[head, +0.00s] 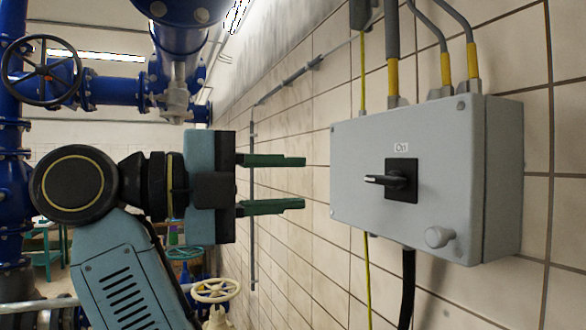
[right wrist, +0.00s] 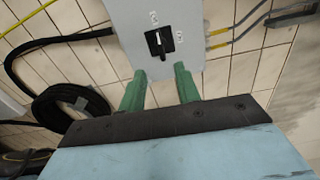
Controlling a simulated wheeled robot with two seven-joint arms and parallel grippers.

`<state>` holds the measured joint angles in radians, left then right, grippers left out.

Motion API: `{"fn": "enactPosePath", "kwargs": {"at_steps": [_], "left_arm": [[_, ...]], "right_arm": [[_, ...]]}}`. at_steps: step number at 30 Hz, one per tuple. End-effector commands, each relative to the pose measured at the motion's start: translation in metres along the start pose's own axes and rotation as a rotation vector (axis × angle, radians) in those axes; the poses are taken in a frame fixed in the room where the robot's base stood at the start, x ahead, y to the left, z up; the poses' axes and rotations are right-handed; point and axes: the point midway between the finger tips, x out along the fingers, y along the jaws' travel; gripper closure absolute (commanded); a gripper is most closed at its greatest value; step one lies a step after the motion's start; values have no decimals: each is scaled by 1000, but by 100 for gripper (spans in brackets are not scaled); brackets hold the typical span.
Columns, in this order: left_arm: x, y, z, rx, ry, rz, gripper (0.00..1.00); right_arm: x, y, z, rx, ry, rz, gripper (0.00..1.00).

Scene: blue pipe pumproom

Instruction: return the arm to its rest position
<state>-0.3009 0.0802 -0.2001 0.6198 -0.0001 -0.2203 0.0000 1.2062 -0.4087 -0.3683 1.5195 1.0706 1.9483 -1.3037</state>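My right gripper (head: 304,183) is in the middle of the head view, with its two green fingers apart and nothing between them. The fingers point right at a grey switch box (head: 350,150) on the tiled wall and stop short of it. The box carries a black rotary switch (head: 388,181), its handle lying level, with a label above it. In the right wrist view the green fingers (right wrist: 160,88) show apart below the switch (right wrist: 158,41). My left gripper is in neither view.
Grey conduits with yellow ends (head: 393,75) enter the box top. A black cable (head: 407,285) hangs below it and a coiled black hose (right wrist: 70,105) shows in the right wrist view. Blue pipes with a black handwheel (head: 42,77) stand at left. A cream handwheel (head: 216,290) is below.

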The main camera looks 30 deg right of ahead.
Motion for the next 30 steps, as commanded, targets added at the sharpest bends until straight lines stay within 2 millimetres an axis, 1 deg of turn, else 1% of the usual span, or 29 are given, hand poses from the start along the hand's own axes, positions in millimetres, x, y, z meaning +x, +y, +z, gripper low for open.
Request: {"fn": "enactPosePath", "kwargs": {"at_steps": [3,13,20,23,25,28,30], "left_arm": [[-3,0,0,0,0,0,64],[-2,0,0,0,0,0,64],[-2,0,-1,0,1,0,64],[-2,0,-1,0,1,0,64],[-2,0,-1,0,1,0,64],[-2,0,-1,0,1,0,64],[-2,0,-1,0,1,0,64]], "right_arm": [[-2,0,-2,-1,11,0,67],[-4,1,-2,-1,10,0,67],[-2,1,0,1,12,-19,67],[5,2,4,10,20,-102,67],[12,2,10,19,25,-207,67],[20,3,20,26,14,-405,67],[20,5,27,21,-12,-555,67]]}}
